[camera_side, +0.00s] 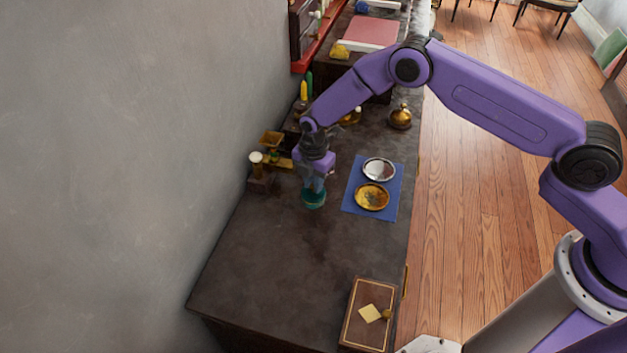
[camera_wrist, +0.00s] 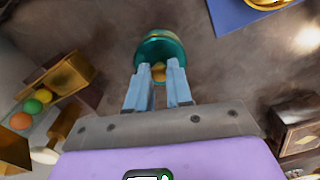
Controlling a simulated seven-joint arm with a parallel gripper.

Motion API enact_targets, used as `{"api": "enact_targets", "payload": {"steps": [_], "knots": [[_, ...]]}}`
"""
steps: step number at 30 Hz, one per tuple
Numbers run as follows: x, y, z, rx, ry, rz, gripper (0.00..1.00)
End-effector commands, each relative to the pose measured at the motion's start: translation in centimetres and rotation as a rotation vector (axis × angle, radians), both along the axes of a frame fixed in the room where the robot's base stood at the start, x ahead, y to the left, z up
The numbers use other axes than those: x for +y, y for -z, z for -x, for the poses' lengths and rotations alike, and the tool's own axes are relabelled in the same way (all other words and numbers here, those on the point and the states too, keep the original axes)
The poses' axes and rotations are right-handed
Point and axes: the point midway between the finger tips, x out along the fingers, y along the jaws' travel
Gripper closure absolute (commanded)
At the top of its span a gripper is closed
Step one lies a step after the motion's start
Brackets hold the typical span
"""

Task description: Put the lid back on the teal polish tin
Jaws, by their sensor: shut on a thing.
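The teal polish tin (camera_side: 313,199) stands on the dark worktop, directly below my gripper (camera_side: 314,186). In the wrist view, a round teal shape with a gold-edged rim (camera_wrist: 160,46) lies just beyond my fingertips (camera_wrist: 158,72). A small yellowish knob (camera_wrist: 158,74) shows between the fingers, and my gripper is shut on it; it looks like the lid's knob. The lid and tin overlap in both views, so I cannot tell whether the lid touches the tin or hangs just above it.
A blue mat (camera_side: 353,207) to the right bears a silver dish (camera_side: 379,169) and a golden dish (camera_side: 372,197). A box (camera_side: 368,312) sits at the front. The worktop in front of the tin is clear.

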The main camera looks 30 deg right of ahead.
Motion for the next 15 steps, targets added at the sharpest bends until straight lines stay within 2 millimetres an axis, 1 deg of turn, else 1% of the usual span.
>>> {"api": "enact_targets", "payload": {"steps": [10, 11, 12, 13, 14, 15], "knots": [[0.0, 0.03, 0.01, 0.0, 0.0, 0.0, 1.0], [0.0, 0.03, 0.01, 0.0, 0.0, 0.0, 0.76], [0.0, 0.02, 0.01, 0.0, 0.0, 0.0, 0.63], [0.0, 0.02, 0.01, 0.0, 0.0, 0.0, 0.54], [0.0, 0.02, 0.01, 0.0, 0.0, 0.0, 0.5], [0.0, 0.02, 0.01, 0.0, 0.0, 0.0, 0.5]]}}
